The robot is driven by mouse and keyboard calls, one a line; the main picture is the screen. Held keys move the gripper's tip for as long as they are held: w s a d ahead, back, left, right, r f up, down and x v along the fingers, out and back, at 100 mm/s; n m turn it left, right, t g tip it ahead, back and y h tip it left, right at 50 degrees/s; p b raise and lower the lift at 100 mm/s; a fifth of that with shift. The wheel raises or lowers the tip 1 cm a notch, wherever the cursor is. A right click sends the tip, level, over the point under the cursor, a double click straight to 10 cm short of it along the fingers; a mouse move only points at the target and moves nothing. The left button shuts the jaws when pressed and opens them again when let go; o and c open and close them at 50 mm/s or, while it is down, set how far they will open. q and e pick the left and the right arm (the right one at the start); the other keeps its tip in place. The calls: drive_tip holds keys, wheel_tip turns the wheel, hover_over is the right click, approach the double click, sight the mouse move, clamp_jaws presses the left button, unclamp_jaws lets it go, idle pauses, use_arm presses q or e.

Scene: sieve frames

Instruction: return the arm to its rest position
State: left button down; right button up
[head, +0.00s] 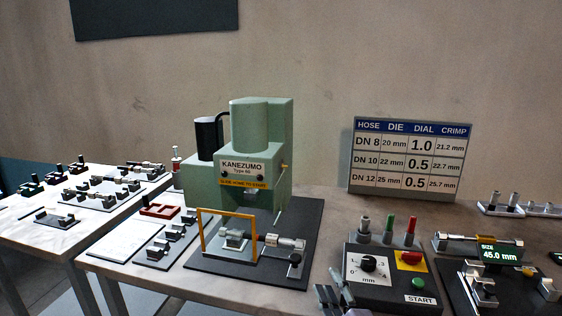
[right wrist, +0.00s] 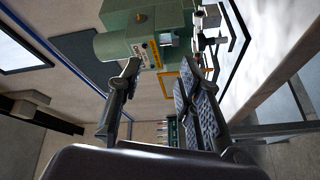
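My right gripper (head: 331,294) shows only at the bottom edge of the head view, just left of the control box. In the right wrist view its two dark fingers (right wrist: 158,78) stand well apart with nothing between them. Most of the right arm is hidden below the head view. The green crimping press (head: 240,150) stands on the table beyond the gripper, and its body also shows past the fingers in the right wrist view (right wrist: 145,35). My left gripper is in neither view.
The control box (head: 385,275) with dial and buttons stands close by the gripper. A yellow guard frame (head: 203,237) stands before the press. A size gauge (head: 500,254) is at right, a sign (head: 408,160) behind. Side table (head: 75,240) at left holds several fittings.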

drive_tip(key=s+d+f+m+g+h, duration=0.2)
drive_tip(key=s+d+f+m+g, duration=0.25)
drive_tip(key=s+f, duration=0.2)
drive_tip(key=s+d+f+m+g+h, duration=0.3)
drive_tip(key=s+f+m, duration=0.2)
drive_tip(key=f, duration=0.3)
drive_tip(key=s+d+f+m+g+y, duration=0.15)
drive_tip(key=s+f+g, duration=0.25)
drive_tip(key=s, duration=0.6)
drive_tip(key=s+d+f+m+g+h, duration=0.1)
drive_tip(key=s+f+m+g, duration=0.25)
drive_tip(key=s, duration=0.65)
wheel_tip(320, 180, down, 27)
drive_tip(key=s+g, duration=0.1)
drive_tip(key=s, duration=0.1)
drive_tip(key=s+d+f+g, duration=0.1)
drive_tip(key=s+d+f, duration=0.1)
drive_tip(key=s+f, duration=1.3)
drive_tip(key=shift+s+d+n, duration=0.35)
drive_tip(key=shift+s, duration=0.15)
